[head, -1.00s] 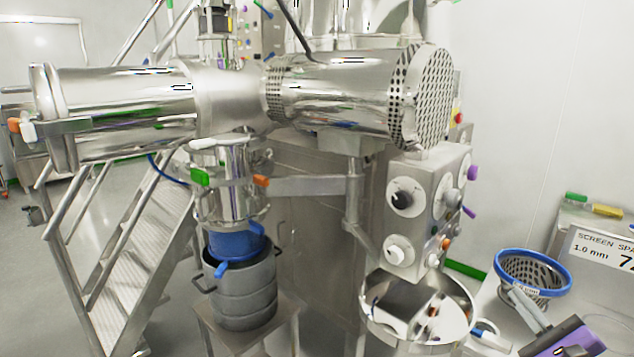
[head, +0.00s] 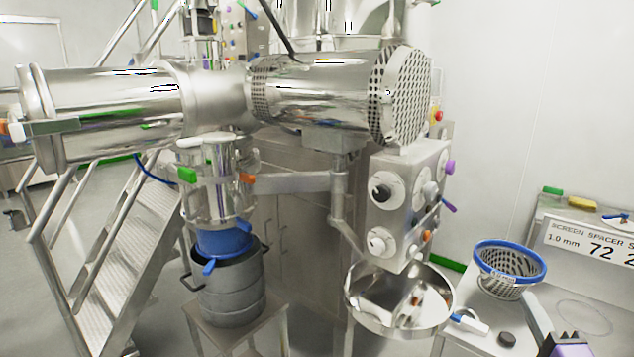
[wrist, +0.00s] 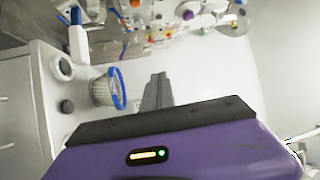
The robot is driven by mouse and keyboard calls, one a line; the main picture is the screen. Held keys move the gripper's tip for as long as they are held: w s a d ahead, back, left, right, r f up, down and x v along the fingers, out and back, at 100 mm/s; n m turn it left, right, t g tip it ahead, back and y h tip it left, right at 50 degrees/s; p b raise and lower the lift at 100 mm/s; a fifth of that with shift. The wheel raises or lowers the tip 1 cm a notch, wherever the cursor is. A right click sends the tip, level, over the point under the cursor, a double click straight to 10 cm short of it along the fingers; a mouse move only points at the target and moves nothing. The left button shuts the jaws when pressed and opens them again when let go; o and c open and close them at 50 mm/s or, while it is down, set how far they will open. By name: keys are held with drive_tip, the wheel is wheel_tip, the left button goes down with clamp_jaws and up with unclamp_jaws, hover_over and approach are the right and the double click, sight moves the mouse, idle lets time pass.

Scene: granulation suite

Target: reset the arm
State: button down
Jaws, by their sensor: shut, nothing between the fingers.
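My gripper (wrist: 157,85) shows in the wrist view with its two grey fingers together and nothing between them. Its purple body fills the bottom of that view. In the head view my gripper (head: 536,305) is at the lower right edge, partly cut off by the frame, in front of the side table and near the blue-rimmed basket. No object is held.
A blue-rimmed perforated basket (head: 510,268) stands on the side table (head: 478,312), close to my gripper. A steel bowl (head: 362,310) is left of it, below the control box (head: 405,205). A grey drum (head: 228,300) stands on a stand further left.

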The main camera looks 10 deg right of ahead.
drive_tip(key=s+a+f+n+g+y, duration=0.2)
drive_tip(key=s+a+f+n, duration=0.4)
drive_tip(key=s+a+n, duration=0.4)
drive_tip(key=s+a+f+n+g+y, duration=0.2)
drive_tip(key=s+a+f+n+y, duration=0.2)
drive_tip(key=s+a+n, duration=0.6)
drive_tip(key=s+a+f, duration=0.1)
drive_tip(key=s+a, duration=0.2)
drive_tip(key=s, duration=0.3)
drive_tip(key=s+a+f, duration=0.1)
drive_tip(key=s+a, duration=0.2)
drive_tip(key=s, duration=0.4)
drive_tip(key=shift+a+f+n+y, duration=0.15)
drive_tip(key=shift+a+n+y, duration=0.2)
drive_tip(key=shift+n+y, duration=0.05)
